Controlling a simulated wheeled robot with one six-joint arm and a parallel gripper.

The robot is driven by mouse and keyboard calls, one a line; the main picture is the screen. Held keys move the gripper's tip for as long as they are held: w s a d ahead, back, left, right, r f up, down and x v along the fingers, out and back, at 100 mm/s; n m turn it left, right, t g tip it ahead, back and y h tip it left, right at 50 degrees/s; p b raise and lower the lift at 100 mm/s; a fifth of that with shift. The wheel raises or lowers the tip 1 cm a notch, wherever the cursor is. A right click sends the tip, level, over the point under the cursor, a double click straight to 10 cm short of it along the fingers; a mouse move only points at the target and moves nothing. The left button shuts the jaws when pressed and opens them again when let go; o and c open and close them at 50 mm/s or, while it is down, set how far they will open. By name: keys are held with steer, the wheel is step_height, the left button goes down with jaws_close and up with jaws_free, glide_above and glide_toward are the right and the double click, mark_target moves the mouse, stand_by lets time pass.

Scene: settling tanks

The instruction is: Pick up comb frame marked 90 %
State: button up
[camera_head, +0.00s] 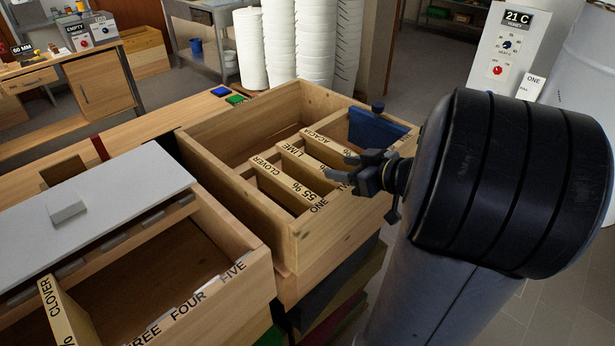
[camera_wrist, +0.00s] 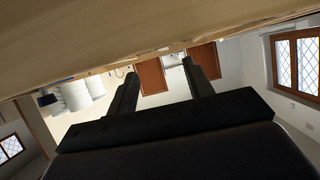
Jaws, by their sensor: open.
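Three comb frames stand in the open wooden box in the middle of the head view: one marked CLOVER and 55 % (camera_head: 283,180), one marked LIME (camera_head: 311,163), and one marked ACACIA (camera_head: 328,148). My gripper hides the percent figures of the LIME and ACACIA frames. Another CLOVER frame (camera_head: 66,318) leans in the left box, its figure cut off. I cannot read 90 % on any frame. My gripper (camera_head: 350,168) is open and empty, over the right side of the middle box. Its open fingers also show in the wrist view (camera_wrist: 160,68), beneath a wooden surface (camera_wrist: 150,30).
The middle box (camera_head: 222,145) has a blue piece (camera_head: 375,130) at its back right. The left box (camera_head: 240,262), marked THREE FOUR FIVE, is partly covered by a grey lid (camera_head: 120,195). White stacks (camera_head: 315,40) stand behind. A control box reading 21 C (camera_head: 510,45) stands back right.

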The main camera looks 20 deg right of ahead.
mark_target(312, 161)
steer(key=x, duration=1)
steer(key=shift+w+b, duration=0.15)
steer(key=shift+b, duration=0.2)
steer(key=shift+r, duration=0.1)
jaws_close()
stand_by(0.9)
